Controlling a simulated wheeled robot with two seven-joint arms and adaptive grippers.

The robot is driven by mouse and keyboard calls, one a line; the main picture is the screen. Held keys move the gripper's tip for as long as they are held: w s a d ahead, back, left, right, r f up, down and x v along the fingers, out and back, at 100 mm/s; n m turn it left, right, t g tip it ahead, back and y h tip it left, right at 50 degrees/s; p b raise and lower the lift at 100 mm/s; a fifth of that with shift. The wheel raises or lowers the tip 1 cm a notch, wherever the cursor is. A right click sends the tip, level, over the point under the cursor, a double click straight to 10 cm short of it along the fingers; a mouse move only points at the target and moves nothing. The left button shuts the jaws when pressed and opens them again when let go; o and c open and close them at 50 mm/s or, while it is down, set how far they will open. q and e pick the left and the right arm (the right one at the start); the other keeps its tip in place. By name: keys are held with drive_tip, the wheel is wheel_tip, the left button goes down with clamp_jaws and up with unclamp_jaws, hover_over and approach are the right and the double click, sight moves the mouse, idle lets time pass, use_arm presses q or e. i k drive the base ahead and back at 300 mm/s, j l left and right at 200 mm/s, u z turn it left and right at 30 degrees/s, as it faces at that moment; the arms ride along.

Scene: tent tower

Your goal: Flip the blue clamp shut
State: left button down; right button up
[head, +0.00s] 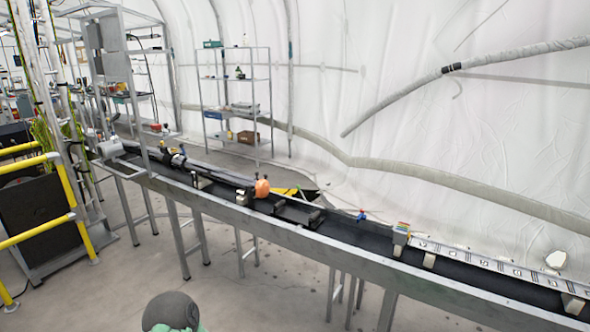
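A small blue thing with a bit of red (361,215), which looks like the blue clamp, stands on the long dark-topped metal bench (330,253) right of the middle in the head view. It is too small to tell whether it is open or shut. Neither of my grippers is in view.
An orange round object (262,188) sits on the bench, left of the blue thing. A striped coloured block (403,228) and a long marked strip (490,262) are to its right. Yellow railings (38,230) stand at left, shelves (240,85) behind. The floor in front looks mostly clear.

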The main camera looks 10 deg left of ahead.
sight(182, 146)
drive_tip(key=i+j+u, duration=0.15)
drive_tip(key=i+u, duration=0.7)
drive_tip(key=i, duration=0.15)
drive_tip(key=i+l+u, duration=0.2)
drive_tip(key=i+u, duration=0.25)
drive_tip(key=i+j, duration=0.3)
drive_tip(key=i+j+u, duration=0.1)
drive_tip(key=i+j, duration=0.2)
drive_tip(key=i, duration=0.25)
drive_tip(key=i+j, duration=0.25)
drive_tip(key=i, duration=0.2)
drive_tip(key=i+j+u, duration=0.1)
drive_tip(key=i+j, duration=0.15)
drive_tip(key=i, duration=0.15)
drive_tip(key=i+j, duration=0.25)
drive_tip(key=i, duration=0.2)
